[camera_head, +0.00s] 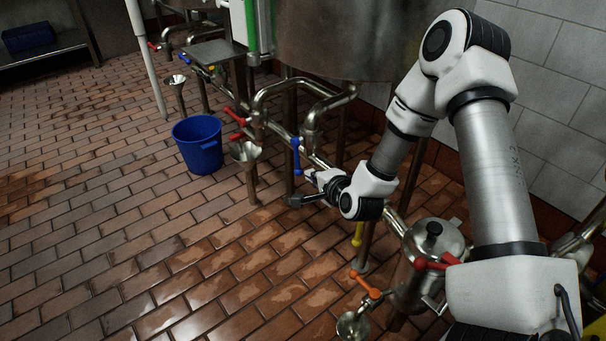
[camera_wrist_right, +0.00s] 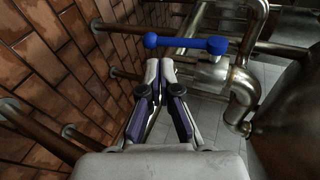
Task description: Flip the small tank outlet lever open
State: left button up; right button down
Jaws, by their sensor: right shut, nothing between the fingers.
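A blue lever (camera_head: 296,155) hangs on the pipe run below the large steel tank. It also shows in the wrist view (camera_wrist_right: 185,43), lying across just past my fingertips. My right gripper (camera_head: 310,176) is shut and empty, close to the lower end of this lever. In the wrist view the right gripper (camera_wrist_right: 160,65) has its fingertips together, and a small gap to the lever seems to show. Which lever is the small tank's outlet, I cannot tell. A small lidded tank (camera_head: 436,240) stands at the lower right, with a red lever (camera_head: 436,262) and an orange lever (camera_head: 365,285) nearby. My left gripper is out of view.
Red levers (camera_head: 236,117) and a steel funnel (camera_head: 245,152) sit left of the blue lever. A yellow lever (camera_head: 358,234) is below my wrist. A blue bucket (camera_head: 198,145) stands on the brick floor. The large tank (camera_head: 335,40) hangs above. The floor at front left is clear.

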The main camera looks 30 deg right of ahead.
aim_at(298, 163)
jog(key=b+x, duration=0.1)
jog(key=x, duration=0.1)
jog(key=b+x, duration=0.1)
jog(key=x, duration=0.1)
jog(key=shift+w, duration=0.5)
jog(key=shift+w+d, duration=0.1)
jog(key=shift+w, duration=0.2)
jog(key=shift+w+r, duration=0.15)
jog(key=shift+r, duration=0.05)
jog(key=shift+w+f, duration=0.2)
jog(key=shift+w, duration=0.4)
jog(key=shift+w+r, duration=0.1)
jog(key=shift+r, duration=0.05)
jog(key=shift+d, duration=0.1)
